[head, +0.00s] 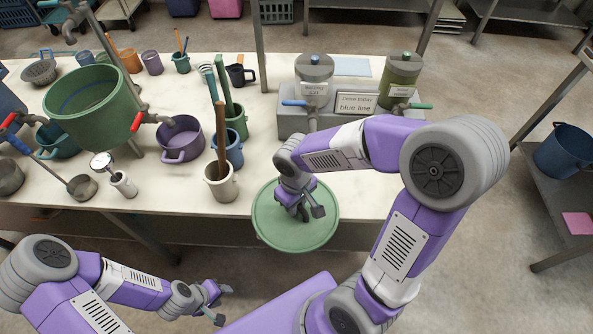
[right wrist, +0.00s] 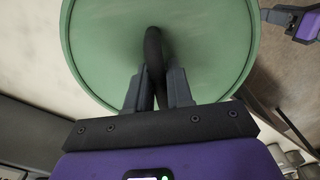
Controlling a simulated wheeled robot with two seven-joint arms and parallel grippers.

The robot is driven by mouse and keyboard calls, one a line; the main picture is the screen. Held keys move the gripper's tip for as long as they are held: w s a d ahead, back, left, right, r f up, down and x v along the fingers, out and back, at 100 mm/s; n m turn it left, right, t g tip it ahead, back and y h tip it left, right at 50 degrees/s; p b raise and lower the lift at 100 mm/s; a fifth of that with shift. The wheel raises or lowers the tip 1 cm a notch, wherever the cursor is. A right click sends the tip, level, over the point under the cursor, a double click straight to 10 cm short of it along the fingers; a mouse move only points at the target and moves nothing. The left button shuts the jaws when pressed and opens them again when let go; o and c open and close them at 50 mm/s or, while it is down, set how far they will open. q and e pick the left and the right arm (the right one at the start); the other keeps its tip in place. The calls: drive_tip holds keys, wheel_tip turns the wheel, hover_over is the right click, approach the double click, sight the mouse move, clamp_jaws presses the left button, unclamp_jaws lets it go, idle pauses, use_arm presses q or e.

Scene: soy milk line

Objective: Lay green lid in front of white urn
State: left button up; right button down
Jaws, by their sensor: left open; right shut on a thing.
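The round green lid (head: 268,222) is at the table's front edge, its near part overhanging. My right gripper (head: 303,208) is shut on the lid's dark handle (right wrist: 154,62), seen from above in the right wrist view with the green disc (right wrist: 205,50) spread around it. I cannot tell whether the lid touches the table. A white pot (head: 222,190) with a wooden stick stands just left of the lid; I cannot tell if it is the white urn. My left gripper (head: 222,302) is open and empty, below the table's front edge.
A large green vat (head: 92,103) with red-handled taps stands at the left. A purple pot (head: 183,142) and blue mug (head: 228,150) stand behind the white pot. Grey (head: 314,80) and green (head: 400,80) canisters stand on a grey block at the back right.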

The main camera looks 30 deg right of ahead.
drive_tip(key=w+d, duration=0.2)
drive_tip(key=w, duration=0.1)
drive_tip(key=w+d+p, duration=0.1)
drive_tip(key=w+d, duration=0.1)
drive_tip(key=w, duration=0.2)
drive_tip(key=w+d+p, duration=0.1)
drive_tip(key=w+d, duration=0.1)
drive_tip(key=w, duration=0.1)
drive_tip(key=shift+w+d, duration=0.15)
drive_tip(key=shift+w+d+f, duration=0.1)
drive_tip(key=shift+w+f, duration=0.1)
drive_tip(key=shift+w, duration=0.05)
wheel_tip(320, 180, down, 3)
drive_tip(key=b, duration=0.3)
drive_tip(key=shift+f, duration=0.1)
drive_tip(key=shift+f, duration=0.15)
drive_tip(key=c, duration=1)
unclamp_jaws()
